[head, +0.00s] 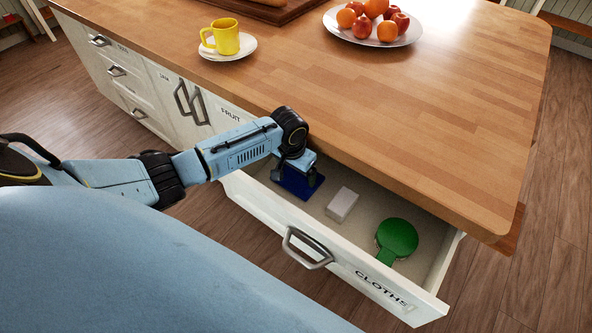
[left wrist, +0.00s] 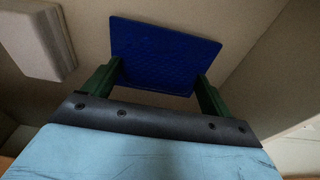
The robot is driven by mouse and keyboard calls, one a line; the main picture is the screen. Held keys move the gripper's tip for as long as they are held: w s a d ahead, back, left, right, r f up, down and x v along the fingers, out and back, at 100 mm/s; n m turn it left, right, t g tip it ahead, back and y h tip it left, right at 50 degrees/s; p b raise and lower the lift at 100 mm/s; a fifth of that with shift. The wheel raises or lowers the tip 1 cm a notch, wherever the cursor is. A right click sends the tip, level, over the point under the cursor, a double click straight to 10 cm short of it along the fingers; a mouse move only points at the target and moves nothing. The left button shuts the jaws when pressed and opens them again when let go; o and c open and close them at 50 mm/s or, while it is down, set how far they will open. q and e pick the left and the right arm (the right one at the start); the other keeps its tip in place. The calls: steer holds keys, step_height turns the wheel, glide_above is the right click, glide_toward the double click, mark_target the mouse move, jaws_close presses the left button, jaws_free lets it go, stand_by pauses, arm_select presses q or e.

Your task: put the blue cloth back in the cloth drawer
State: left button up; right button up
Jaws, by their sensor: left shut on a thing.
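The blue cloth (head: 296,184) is a flat dark blue piece inside the open cloth drawer (head: 357,262), which is labelled CLOTHS. It is at the drawer's left end. My left gripper (head: 299,178) reaches down into the drawer and is shut on the cloth. In the left wrist view the blue cloth (left wrist: 163,58) spans between the two green fingers of the left gripper (left wrist: 160,85). I cannot tell whether the cloth touches the drawer floor. My right gripper is not in view.
A white block (head: 342,204) and a round green object with a handle (head: 397,238) lie in the drawer. The wooden countertop (head: 430,110) overhangs the drawer's back. On it are a yellow mug (head: 226,37) on a saucer (head: 243,50) and a fruit plate (head: 408,37).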

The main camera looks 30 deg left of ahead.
mark_target(292, 184)
arm_select(q)
steer(key=shift+f, duration=0.2)
steer(key=shift+f, duration=0.15)
steer(key=o, duration=0.8)
steer(key=shift+f+b, duration=0.1)
steer(key=shift+b, duration=0.55)
steer(key=r+p, duration=0.1)
steer(key=r, duration=0.3)
steer(key=s+r+p, duration=0.1)
steer(key=r, duration=0.4)
steer(key=s+r+p, duration=0.1)
steer(key=r, duration=0.3)
steer(key=shift+r, duration=0.25)
steer(key=shift+s+f, duration=0.1)
